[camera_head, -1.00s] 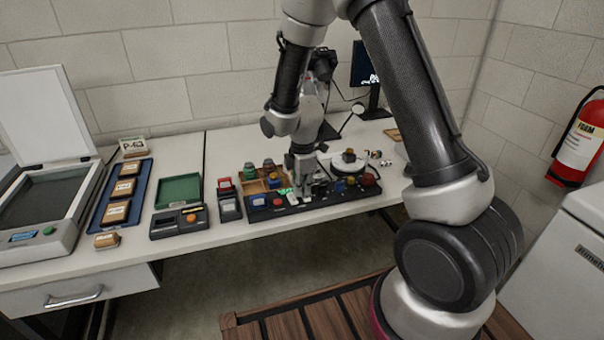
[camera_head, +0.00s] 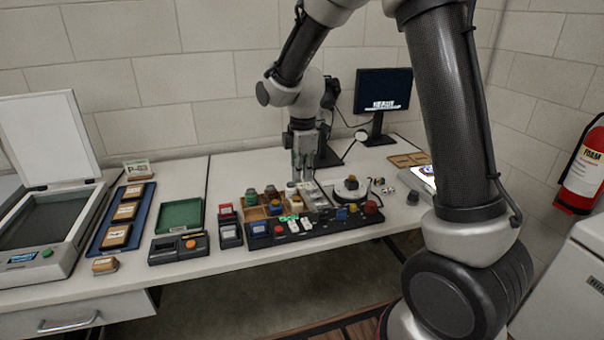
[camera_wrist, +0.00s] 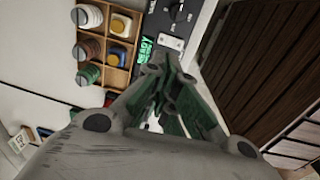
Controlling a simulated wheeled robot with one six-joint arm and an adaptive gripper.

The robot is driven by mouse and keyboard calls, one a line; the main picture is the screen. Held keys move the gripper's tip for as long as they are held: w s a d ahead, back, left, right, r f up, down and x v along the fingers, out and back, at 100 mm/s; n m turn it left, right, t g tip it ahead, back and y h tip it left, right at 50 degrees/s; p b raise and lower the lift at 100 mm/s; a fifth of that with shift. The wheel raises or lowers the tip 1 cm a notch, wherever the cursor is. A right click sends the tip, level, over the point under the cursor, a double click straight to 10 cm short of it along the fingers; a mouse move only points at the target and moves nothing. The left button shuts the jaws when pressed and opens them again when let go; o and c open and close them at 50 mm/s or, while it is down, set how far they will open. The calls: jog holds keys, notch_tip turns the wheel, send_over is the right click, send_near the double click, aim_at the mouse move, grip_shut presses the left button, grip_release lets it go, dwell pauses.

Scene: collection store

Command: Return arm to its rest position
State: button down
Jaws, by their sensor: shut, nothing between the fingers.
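My gripper (camera_head: 303,174) hangs pointing down above the back part of the white workbench, just behind the black control panel (camera_head: 345,222). Its fingers are shut with nothing between them. In the wrist view my gripper (camera_wrist: 172,95) shows its closed green-padded fingers, clear of the things below. The wooden compartment box (camera_wrist: 118,48) with round jars and a lit green "READY" display (camera_wrist: 145,50) lie beyond the fingers there. My upper arm stands large at the right of the head view.
A flatbed scanner (camera_head: 60,222) with its lid up stands at the left. A blue tray (camera_head: 101,233), a green tray (camera_head: 180,217) and a monitor (camera_head: 382,92) are on the bench. A fire extinguisher (camera_head: 583,172) hangs on the right wall. The air above the bench is mostly clear.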

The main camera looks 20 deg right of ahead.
jog(key=s+d+r+m+t, duration=0.1)
jog(key=s+d+r+m, duration=0.3)
jog(key=s, duration=0.5)
jog(key=s+d+r+m+t, duration=0.1)
jog(key=s+d+r+m, duration=0.4)
jog(key=s+m, duration=0.3)
jog(key=s+d+r+m+t, duration=0.1)
jog(key=s+d+r+m, duration=0.4)
jog(key=s, duration=0.5)
jog(key=shift+d+r+m+t, duration=0.2)
jog(key=shift+r+m+t, duration=0.25)
jog(key=shift+r, duration=0.5)
